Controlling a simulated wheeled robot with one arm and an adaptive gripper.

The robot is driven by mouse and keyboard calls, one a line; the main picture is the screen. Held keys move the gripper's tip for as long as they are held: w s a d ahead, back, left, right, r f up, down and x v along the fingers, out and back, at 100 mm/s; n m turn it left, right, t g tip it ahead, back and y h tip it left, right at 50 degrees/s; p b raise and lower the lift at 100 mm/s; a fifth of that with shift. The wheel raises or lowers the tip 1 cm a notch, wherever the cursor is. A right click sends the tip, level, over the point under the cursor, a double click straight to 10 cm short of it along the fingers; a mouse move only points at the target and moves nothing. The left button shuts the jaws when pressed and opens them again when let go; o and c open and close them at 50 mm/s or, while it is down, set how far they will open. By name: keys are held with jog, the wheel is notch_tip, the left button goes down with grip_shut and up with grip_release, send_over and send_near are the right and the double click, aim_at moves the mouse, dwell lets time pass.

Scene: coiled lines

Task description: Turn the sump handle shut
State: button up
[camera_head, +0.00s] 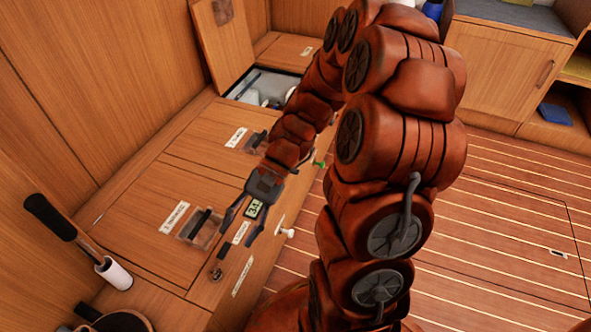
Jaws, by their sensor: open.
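My gripper (237,238) hangs over the wooden bench top, pointing down and toward the viewer, with its two dark fingers spread and nothing between them. Several small fittings with white labels are near it, but the print is too small to read, so I cannot tell which is the sump handle. A small dark fitting (217,272) sits near the bench's front edge, just beyond the fingertips. A white handle (287,233) sticks out from the bench front to the right of the gripper. A green-tipped handle (320,164) shows farther back, partly behind my arm.
A dark recessed latch (198,225) lies left of the gripper. A black-gripped lever (50,217) stands at the left. An open locker (262,88) with its raised lid (222,45) is at the back. The striped floor (505,215) at right is clear.

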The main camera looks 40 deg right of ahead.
jog(key=w+d+f+m+t+y, duration=0.2)
jog(key=w+d+m+t+y, duration=0.25)
jog(key=w+d, duration=0.2)
jog(key=m+t+h+p, duration=0.2)
jog(key=m+t+h, duration=0.4)
jog(key=m+t, duration=0.95)
send_near(295, 171)
jog(key=w+m+g, duration=0.1)
jog(key=w, duration=0.1)
jog(key=shift+a+b+x, duration=0.25)
jog(key=shift+b+x, duration=0.75)
jog(key=shift+x, duration=3.15)
jog(key=shift+s+r, duration=0.15)
jog(key=shift+c, duration=0.2)
grip_shut()
